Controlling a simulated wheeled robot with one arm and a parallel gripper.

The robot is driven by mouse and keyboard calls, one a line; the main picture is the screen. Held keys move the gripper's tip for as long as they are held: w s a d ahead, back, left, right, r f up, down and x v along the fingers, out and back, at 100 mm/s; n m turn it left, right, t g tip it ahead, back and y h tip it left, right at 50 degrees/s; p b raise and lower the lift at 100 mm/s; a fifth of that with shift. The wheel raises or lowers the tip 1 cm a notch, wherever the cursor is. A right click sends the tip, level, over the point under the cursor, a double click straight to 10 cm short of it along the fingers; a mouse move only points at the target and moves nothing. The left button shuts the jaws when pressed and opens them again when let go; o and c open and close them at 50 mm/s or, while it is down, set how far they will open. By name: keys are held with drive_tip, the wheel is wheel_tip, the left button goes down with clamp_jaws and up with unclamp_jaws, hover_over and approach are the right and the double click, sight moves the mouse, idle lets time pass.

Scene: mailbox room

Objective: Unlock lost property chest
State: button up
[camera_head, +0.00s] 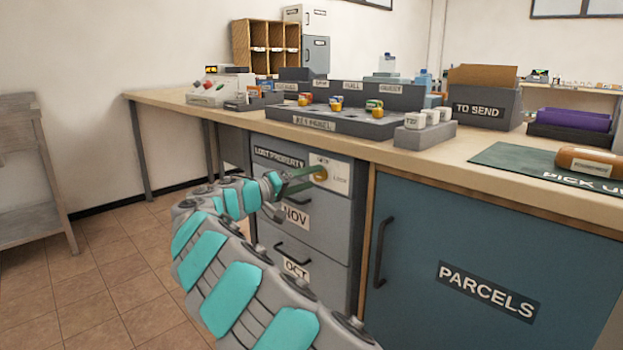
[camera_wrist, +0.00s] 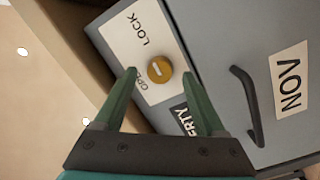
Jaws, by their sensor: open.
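The lost property chest (camera_head: 322,214) is a grey drawer unit under the counter, its top label reading LOST PROPERTY, partly hidden by my arm. A white lock plate (camera_head: 339,176) sits at its upper right. On it is a round brass lock knob (camera_head: 321,174) with a pale slot; the knob also shows in the wrist view (camera_wrist: 160,70), between the words OPEN and LOCK. My gripper (camera_wrist: 159,76) is open and empty, with its two green fingertips on either side of the knob. I cannot tell whether they touch it. The top drawer appears shut.
Below are drawers labelled NOV (camera_head: 297,216) and OCT (camera_head: 296,268) with protruding handles. A blue PARCELS cupboard (camera_head: 480,240) stands to the right. The wooden counter (camera_head: 470,172) overhangs the lock. A grey tray (camera_head: 345,122) with coloured items sits on top.

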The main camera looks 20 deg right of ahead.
drive_tip(key=shift+w+d, duration=0.2)
drive_tip(key=shift+d, duration=0.4)
clamp_jaws()
